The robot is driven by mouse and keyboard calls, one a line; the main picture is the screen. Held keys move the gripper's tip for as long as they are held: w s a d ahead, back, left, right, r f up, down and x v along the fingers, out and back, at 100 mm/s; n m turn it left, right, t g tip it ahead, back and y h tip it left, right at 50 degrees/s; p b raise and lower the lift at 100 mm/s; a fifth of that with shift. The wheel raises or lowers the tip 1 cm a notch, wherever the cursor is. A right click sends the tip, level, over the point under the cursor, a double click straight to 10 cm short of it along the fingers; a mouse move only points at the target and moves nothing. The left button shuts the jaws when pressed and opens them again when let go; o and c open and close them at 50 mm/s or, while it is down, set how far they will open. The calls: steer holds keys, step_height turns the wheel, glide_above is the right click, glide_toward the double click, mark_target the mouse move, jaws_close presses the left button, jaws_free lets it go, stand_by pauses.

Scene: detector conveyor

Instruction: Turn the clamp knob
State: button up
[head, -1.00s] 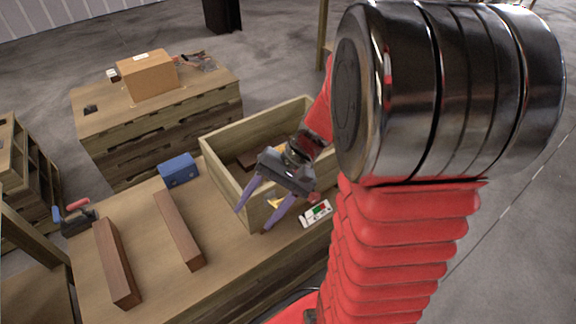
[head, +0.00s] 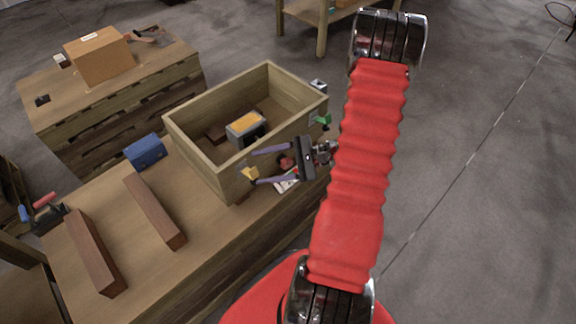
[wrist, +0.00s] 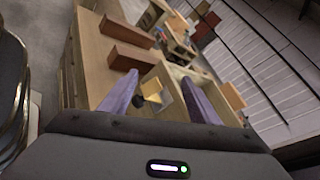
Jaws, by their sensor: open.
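My gripper (head: 254,167) is open, its two purple fingers pointing left across the near wall of the wooden box. It also shows in the wrist view (wrist: 160,80). A small yellow part (head: 250,173) is on the box's near wall, close to the lower fingertip. A yellow part (wrist: 153,88) with a dark round piece beside it shows between the fingers in the wrist view. A red knob-like piece (head: 286,162) appears between the fingers near the palm in the head view. A green fitting (head: 322,119) is at the box's right corner. I cannot tell which is the clamp knob.
The wooden box (head: 195,150) holds a grey block with a yellow top (head: 245,127). A white device (head: 285,184) is partly hidden below my gripper. A blue case (head: 146,151) and two brown bars (head: 155,211) lie on the bench. A cardboard box (head: 99,56) stands behind.

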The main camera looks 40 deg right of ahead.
steer(key=s+d+f+m+t+h, duration=0.3)
steer(key=d+f+m+t+h, duration=0.2)
steer(key=d+f+m+t, duration=0.4)
steer(key=m+h, duration=0.5)
steer(key=h, duration=0.1)
glide_toward(289, 165)
steer(key=s, duration=0.4)
steer(key=shift+w+r+g, duration=0.2)
steer(key=shift+g, duration=0.1)
steer(key=shift+n, duration=0.3)
steer(key=shift+w+a, duration=0.15)
steer(key=shift+w, duration=3.3)
steer(key=shift+w+a, duration=0.15)
steer(key=shift+w, duration=3.35)
steer(key=c, duration=1.1)
